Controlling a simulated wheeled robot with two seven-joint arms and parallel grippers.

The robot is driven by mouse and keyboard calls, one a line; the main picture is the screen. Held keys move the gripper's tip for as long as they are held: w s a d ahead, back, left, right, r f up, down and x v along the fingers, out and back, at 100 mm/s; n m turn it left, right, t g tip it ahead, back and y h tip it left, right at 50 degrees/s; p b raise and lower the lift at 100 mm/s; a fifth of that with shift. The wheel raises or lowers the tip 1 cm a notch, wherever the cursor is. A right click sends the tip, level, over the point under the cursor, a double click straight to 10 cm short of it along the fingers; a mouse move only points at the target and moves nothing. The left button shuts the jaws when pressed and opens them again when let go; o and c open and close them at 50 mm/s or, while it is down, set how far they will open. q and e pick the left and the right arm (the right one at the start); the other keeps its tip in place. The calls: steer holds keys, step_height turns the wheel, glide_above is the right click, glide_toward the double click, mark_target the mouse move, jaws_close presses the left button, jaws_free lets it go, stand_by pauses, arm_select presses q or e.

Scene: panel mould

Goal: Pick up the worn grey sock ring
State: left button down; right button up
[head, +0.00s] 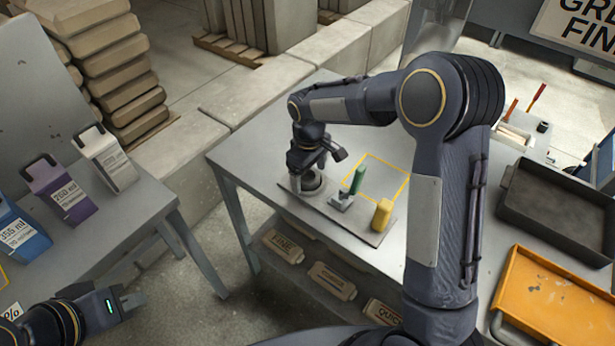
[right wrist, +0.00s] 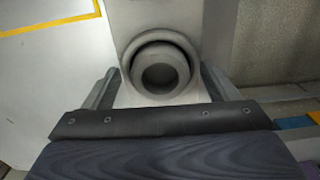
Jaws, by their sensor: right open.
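The grey sock ring (head: 311,186) sits on the left end of a flat grey board (head: 372,238) on the middle table. In the right wrist view the grey ring (right wrist: 160,54) shows from above as round, with a darker round centre. My right gripper (head: 307,172) is just above it, pointing down. Its fingers (right wrist: 160,90) stand open on either side of the ring in the wrist view, with gaps, and hold nothing. My left gripper (head: 125,304) is at the lower left, away from the ring; its finger opening is not clear.
On the same board are a green-handled tool (head: 357,180) and a yellow block (head: 381,215). A yellow outlined square (head: 408,182) marks the table behind. Containers stand on the left table (head: 150,215). A black tray (head: 560,205) and an orange tray (head: 550,300) are at right.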

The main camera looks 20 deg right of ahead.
steer(key=shift+c, duration=0.2)
steer(key=c, duration=1)
steer(key=shift+c, duration=0.2)
steer(key=shift+r, duration=0.15)
